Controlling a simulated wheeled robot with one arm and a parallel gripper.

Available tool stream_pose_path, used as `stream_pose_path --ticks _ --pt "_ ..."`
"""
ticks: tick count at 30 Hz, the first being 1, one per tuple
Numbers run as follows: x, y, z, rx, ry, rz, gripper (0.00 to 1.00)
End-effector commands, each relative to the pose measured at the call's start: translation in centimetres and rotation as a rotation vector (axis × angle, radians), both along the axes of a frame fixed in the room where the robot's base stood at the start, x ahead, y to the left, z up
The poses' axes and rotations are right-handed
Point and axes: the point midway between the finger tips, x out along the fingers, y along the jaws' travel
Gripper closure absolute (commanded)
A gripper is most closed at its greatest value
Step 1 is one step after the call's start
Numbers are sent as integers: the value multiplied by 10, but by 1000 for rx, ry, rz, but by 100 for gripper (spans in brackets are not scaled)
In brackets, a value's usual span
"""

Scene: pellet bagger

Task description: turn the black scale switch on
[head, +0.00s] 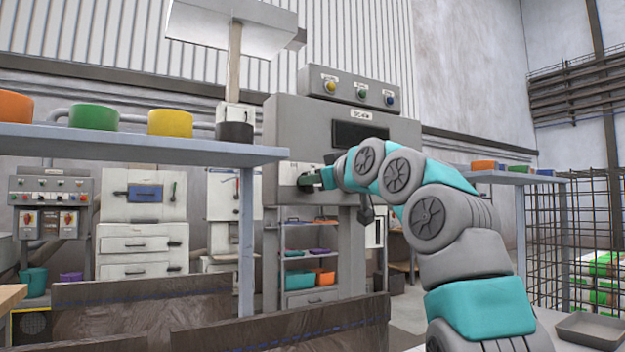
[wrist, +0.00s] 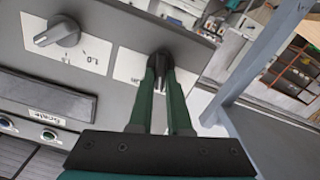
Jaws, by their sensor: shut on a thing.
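The black scale switch (wrist: 161,58) is on the grey machine panel's white label in the wrist view. My gripper (wrist: 160,78) has its two green fingers on either side of the switch, closed on it. The switch's pointer direction is partly hidden by the fingers, so its setting is hard to read. In the head view my gripper (head: 322,178) reaches the front of the grey machine (head: 290,125), below its dark display. The switch cannot be made out clearly there.
A grey rotary knob (wrist: 57,30) sits left of the switch on the same panel. Small indicator buttons (wrist: 48,135) are lower left. A shelf with coloured bowls (head: 150,148) stands at left in the head view, and another shelf (head: 510,177) at right.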

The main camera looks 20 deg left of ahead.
Motion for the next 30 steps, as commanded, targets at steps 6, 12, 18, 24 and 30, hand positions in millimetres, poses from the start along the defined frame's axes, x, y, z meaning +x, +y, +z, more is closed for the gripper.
stream_pose_path --ticks 6,12,18,24,30 --pt "-1 0 -1 12 22 0 100" --pt "0 1 -2 25 35 2 100" --pt "1 0 -2 39 52 0 100" --pt "1 0 -2 56 72 0 100" --pt "1 0 -1 75 94 0 100"
